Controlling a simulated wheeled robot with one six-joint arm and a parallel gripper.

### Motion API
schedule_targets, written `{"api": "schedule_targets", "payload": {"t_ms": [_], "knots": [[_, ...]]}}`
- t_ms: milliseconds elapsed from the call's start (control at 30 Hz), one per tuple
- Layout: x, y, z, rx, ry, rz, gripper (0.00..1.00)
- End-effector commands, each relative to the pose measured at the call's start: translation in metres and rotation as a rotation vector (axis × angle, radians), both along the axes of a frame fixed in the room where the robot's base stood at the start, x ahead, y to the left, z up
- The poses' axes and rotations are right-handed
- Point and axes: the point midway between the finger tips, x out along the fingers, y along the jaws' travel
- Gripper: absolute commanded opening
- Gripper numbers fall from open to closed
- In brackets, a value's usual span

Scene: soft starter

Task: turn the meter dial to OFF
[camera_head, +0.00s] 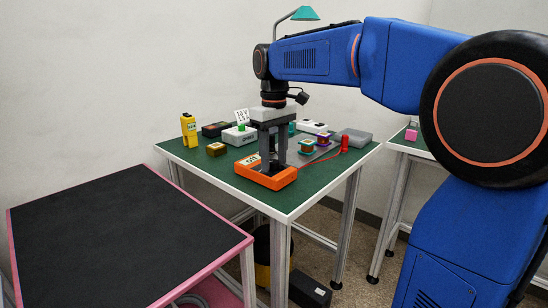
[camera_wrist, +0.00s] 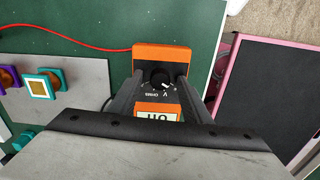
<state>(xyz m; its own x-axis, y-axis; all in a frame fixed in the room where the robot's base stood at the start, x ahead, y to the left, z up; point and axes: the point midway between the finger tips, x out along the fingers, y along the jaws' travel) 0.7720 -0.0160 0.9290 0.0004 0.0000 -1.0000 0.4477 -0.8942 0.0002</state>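The meter is an orange box (camera_head: 268,177) on the green table, with a light display (camera_wrist: 158,112) whose characters are partly hidden and hard to read. Its round black dial (camera_wrist: 160,79) shows in the wrist view. The dial's white mark points to the lower right, near the letter V; an "OHMS" label sits to the lower left. My gripper (camera_head: 273,162) points down over the meter. In the wrist view its two fingers (camera_wrist: 160,76) stand apart on either side of the dial, with visible gaps. In the head view the fingers hide the dial.
A red lead (camera_wrist: 75,38) runs from the meter to a red probe (camera_head: 344,143). A yellow handheld device (camera_head: 188,130), small boxes and a grey plate (camera_wrist: 75,95) stand around. A black-topped pink table (camera_head: 120,235) is empty at the left.

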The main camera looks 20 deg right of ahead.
Motion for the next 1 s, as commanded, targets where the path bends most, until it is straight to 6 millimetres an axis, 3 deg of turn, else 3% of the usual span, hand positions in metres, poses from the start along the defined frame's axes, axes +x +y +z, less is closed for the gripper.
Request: {"api": "schedule_targets", "payload": {"t_ms": [267, 433, 1000], "knots": [[0.0, 0.0, 0.001, 0.0, 0.0, 0.0, 0.43], [0.001, 0.0, 0.013, 0.0, -0.001, 0.0, 0.43], [0.001, 0.0, 0.122, 0.0, -0.002, 0.0, 0.43]]}}
